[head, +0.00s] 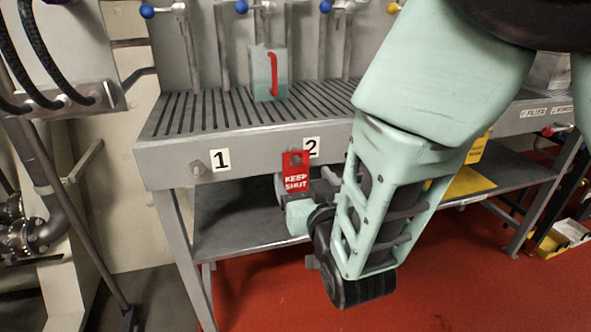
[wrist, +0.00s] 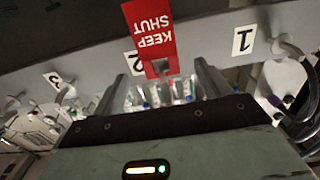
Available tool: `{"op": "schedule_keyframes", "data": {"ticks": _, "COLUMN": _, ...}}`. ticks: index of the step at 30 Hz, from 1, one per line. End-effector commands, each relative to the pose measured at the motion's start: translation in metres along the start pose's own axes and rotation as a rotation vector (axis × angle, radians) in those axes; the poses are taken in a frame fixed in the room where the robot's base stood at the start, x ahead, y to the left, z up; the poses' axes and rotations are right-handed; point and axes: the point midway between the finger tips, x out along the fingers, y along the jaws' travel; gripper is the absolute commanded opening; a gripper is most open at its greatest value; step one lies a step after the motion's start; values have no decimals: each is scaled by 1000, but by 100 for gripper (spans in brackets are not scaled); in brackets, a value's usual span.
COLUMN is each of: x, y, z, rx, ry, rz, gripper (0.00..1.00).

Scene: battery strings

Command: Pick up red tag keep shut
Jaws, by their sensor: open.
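The red tag (head: 297,172), lettered KEEP SHUT and with a hole near its top, hangs at the front edge of the grey bench beside the number 2 label (head: 311,147). In the wrist view the tag (wrist: 148,28) appears upside down, with its holed end by the gap between my fingers. My gripper (wrist: 163,73) is open, one finger on each side of that end. I cannot tell whether either finger touches the tag. In the head view my arm covers part of the bench right of the tag, and the fingers are hard to make out.
A clear block with a red hook shape (head: 269,75) stands on the slatted bench top (head: 205,112). A round knob (head: 197,168) sticks out left of the number 1 label (head: 220,160). A lower shelf (head: 240,222) lies under the bench. Red floor is open in front.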

Motion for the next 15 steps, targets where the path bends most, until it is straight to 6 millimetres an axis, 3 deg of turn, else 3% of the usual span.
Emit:
{"op": "schedule_keyframes", "data": {"ticks": 9, "x": 43, "y": 1, "z": -2, "rx": -1, "ry": 0, "rz": 1, "gripper": 76}}
{"op": "schedule_keyframes", "data": {"ticks": 15, "x": 48, "y": 1, "z": -3, "rx": -1, "ry": 1, "rz": 0, "gripper": 76}}
